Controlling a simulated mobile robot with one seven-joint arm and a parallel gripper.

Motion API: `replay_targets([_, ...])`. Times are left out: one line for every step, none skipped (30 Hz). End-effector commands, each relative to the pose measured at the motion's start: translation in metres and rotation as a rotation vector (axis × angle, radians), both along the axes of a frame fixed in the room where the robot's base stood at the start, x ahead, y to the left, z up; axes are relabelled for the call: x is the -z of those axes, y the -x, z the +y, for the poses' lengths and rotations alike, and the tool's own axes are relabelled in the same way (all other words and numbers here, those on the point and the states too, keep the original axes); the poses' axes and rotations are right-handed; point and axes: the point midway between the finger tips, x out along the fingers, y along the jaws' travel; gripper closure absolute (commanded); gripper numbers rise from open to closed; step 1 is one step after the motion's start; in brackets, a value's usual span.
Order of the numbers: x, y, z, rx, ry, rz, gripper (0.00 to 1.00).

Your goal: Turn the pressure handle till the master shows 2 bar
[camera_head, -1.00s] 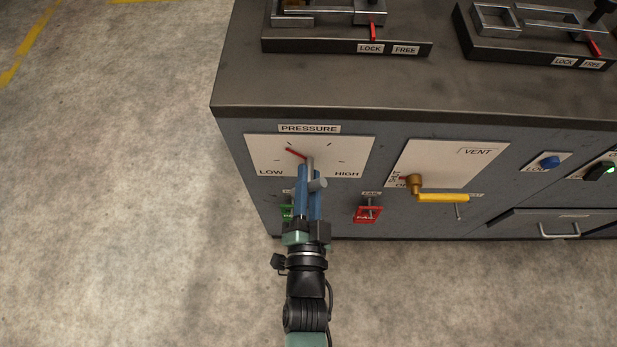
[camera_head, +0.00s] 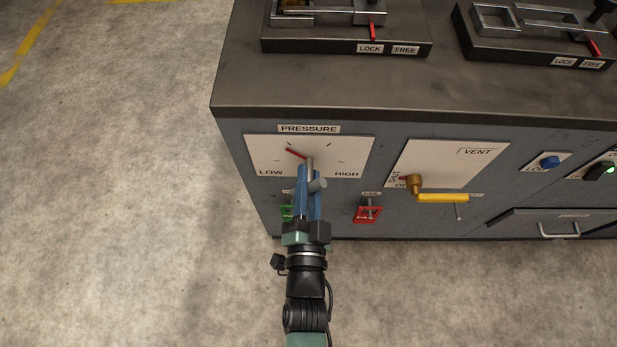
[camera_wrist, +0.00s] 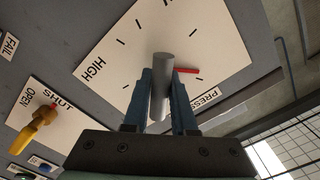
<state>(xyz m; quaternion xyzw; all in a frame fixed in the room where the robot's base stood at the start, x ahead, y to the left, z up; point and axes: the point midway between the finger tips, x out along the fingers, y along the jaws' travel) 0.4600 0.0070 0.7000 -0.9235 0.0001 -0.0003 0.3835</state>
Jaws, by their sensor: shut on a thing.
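The pressure handle is a grey bar (camera_head: 317,185) on the front of the bench, in front of a white plate (camera_head: 262,143) marked PRESSURE, LOW and HIGH. Its red pointer (camera_head: 296,154) points up and left, toward a tick on the LOW side. My gripper (camera_head: 310,178) has its blue fingers shut on the handle. The wrist view shows the grey bar (camera_wrist: 161,85) between the two fingers (camera_wrist: 160,100), with the red pointer (camera_wrist: 187,70) beside it. I cannot make out a master gauge in either view.
Right of the plate is a yellow vent lever (camera_head: 442,198). Below are a red FAIL tag (camera_head: 367,214) and a green one (camera_head: 287,212), partly behind my gripper. Clamp fixtures (camera_head: 345,46) stand on the bench top. The floor at left is clear.

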Motion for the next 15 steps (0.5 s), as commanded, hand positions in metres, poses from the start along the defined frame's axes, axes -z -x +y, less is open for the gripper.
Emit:
replay_targets([0.0013, 0.0006, 0.0009, -0.002, 0.000, 0.004, 1.00])
replay_targets([0.0013, 0.0007, 0.0009, -0.002, 0.000, 0.004, 1.00])
replay_targets([0.0013, 0.0007, 0.0009, -0.002, 0.000, 0.004, 1.00])
replay_targets([0.0013, 0.0007, 0.0009, -0.002, 0.000, 0.004, 1.00])
replay_targets([0.0013, 0.0007, 0.0009, -0.002, 0.000, 0.004, 1.00])
replay_targets([0.0013, 0.0007, 0.0009, -0.002, 0.000, 0.004, 1.00])
replay_targets([0.0014, 0.0007, 0.0009, -0.002, 0.000, 0.004, 1.00])
replay_targets([0.0015, 0.0007, 0.0009, -0.002, 0.000, 0.004, 1.00])
replay_targets([0.0015, 0.0007, 0.0009, -0.002, 0.000, 0.004, 1.00])
replay_targets([0.0015, 0.0007, 0.0009, -0.002, 0.000, 0.004, 0.73])
replay_targets([0.0015, 0.0007, 0.0009, -0.002, 0.000, 0.004, 0.68])
replay_targets([0.0015, 0.0007, 0.0009, -0.002, 0.000, 0.004, 0.61])
replay_targets([0.0013, 0.0007, 0.0009, -0.002, 0.000, 0.004, 0.55])
replay_targets([0.0013, 0.0006, 0.0009, -0.002, 0.000, 0.004, 0.50])
replay_targets([0.0011, 0.0005, 0.0007, -0.001, 0.000, 0.003, 0.43])
